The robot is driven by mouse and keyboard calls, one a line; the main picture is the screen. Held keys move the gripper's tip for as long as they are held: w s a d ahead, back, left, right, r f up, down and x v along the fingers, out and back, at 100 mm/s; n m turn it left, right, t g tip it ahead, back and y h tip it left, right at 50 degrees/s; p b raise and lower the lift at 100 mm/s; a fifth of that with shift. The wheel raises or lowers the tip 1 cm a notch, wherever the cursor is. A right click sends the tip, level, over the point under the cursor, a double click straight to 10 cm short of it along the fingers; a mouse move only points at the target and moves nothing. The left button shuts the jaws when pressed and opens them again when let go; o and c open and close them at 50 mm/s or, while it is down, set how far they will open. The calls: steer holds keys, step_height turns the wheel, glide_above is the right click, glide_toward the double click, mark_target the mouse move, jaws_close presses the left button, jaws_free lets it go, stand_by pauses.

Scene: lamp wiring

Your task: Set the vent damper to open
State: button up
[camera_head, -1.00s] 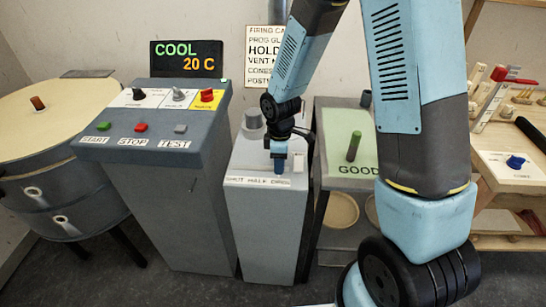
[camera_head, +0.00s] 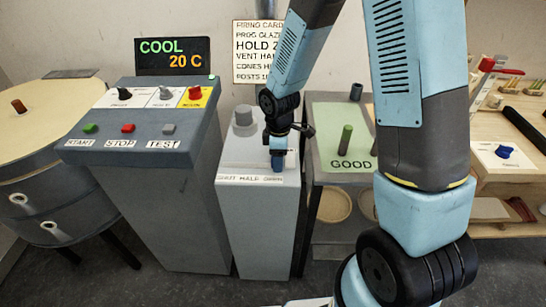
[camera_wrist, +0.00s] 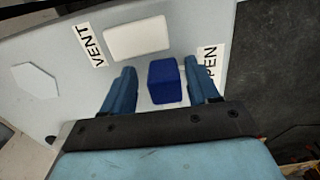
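The vent damper is on a grey pedestal (camera_head: 255,215) whose front label reads SHUT, HALF, OPEN. My gripper (camera_wrist: 163,88) has one finger on each side of the handle. A gap shows at the left finger; the right finger is very close to the handle, and I cannot tell if it touches. In the head view my gripper (camera_head: 277,160) is low over the pedestal's right front, and it hides part of the top.
A grey console (camera_head: 150,150) with buttons and a display reading COOL 20 C (camera_head: 173,54) stands to the left. A shelf marked GOOD (camera_head: 352,164) with upright posts stands close on the right.

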steer(key=shift+r, duration=0.1)
step_height(320, 180, up, 14)
steer(key=shift+f, duration=0.25)
stand_by(0.5)
steer(key=s+d+r+m+t, duration=0.3)
steer(key=s+d+r+m, duration=0.3)
steer(key=d+r+m, duration=0.5)
steer(key=s+d+r+m+t, duration=0.2)
steer(key=s+d+r+m, duration=0.3)
steer(key=s+r, duration=0.4)
steer(key=shift+s+d+r+m+t, duration=0.15)
steer(key=shift+s+d+m+t, duration=0.35)
steer(key=shift+s, duration=0.95)
steer(key=shift+d, duration=0.1)
